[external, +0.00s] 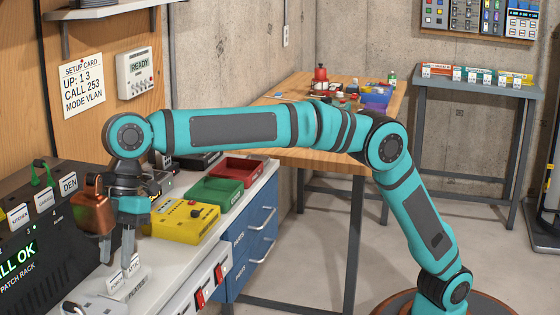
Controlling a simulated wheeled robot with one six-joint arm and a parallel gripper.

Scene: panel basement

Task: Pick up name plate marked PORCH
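Small white name plates stand in a light holder on the bench, at the lower left of the external view. The front plate (117,283) carries small lettering that seems to read PORCH. The plate just behind and right of it (133,264) seems to read ATTIC. My gripper (116,254) points down right above these plates. Its two grey fingers are apart, with nothing visible between them. The fingertips are close to the plates' top edges; I cannot tell whether they touch.
The dark patch rack (40,240) with KITCHEN and DEN plates stands close to my gripper's left. A yellow box (184,222), green tray (215,193) and red tray (238,167) lie behind right. A white device (92,308) sits at the front. A wooden table (335,155) stands farther back.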

